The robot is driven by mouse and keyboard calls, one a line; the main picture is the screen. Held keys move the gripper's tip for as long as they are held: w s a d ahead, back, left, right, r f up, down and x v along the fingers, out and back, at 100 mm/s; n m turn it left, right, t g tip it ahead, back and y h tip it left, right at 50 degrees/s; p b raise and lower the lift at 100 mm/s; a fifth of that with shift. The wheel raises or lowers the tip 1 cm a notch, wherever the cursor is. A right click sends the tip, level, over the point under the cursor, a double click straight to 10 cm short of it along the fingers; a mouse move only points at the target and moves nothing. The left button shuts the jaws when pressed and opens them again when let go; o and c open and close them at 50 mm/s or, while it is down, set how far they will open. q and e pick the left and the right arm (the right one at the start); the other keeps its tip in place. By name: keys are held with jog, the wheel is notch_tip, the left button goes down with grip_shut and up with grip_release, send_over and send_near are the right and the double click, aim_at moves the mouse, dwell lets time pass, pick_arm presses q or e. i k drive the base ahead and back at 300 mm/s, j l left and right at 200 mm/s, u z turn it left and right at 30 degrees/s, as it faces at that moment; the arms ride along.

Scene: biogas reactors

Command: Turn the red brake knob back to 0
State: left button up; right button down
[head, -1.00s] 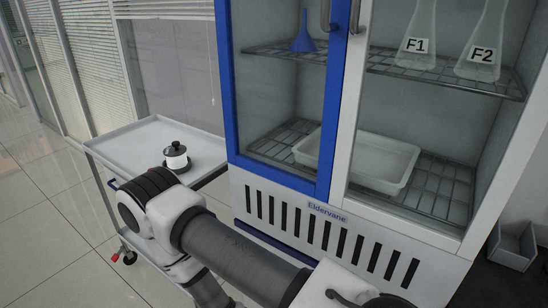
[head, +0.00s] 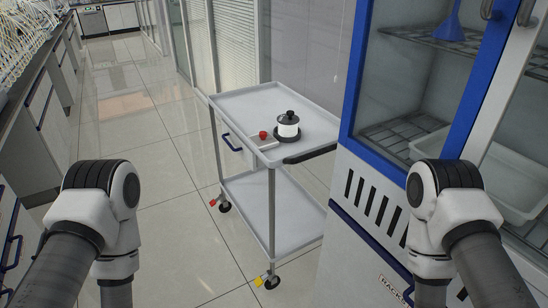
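A small red knob (head: 263,134) stands on a pale panel (head: 264,142) at the near left part of the top of a grey two-tier cart (head: 240,104). The cart is in the middle of the head view. The knob's markings and pointer are too small to read. My two arms rise from the lower left and lower right and bend down again. Neither gripper shows. Both arms are apart from the cart in the picture.
A white pot with a black lid (head: 288,125) stands on a black base beside the knob. The cart has a black handle (head: 309,155) and casters with red and yellow tabs. A blue-framed cabinet (head: 364,75) stands close on the right. Tiled floor left of the cart is clear.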

aim_at(263, 135)
jog(key=i+j, duration=0.25)
jog(key=j, duration=0.15)
jog(key=i+j, duration=0.25)
jog(key=j, duration=0.15)
jog(key=i+j, duration=0.2)
jog(key=j, duration=0.2)
jog(key=i+j, duration=0.25)
jog(key=j, duration=0.2)
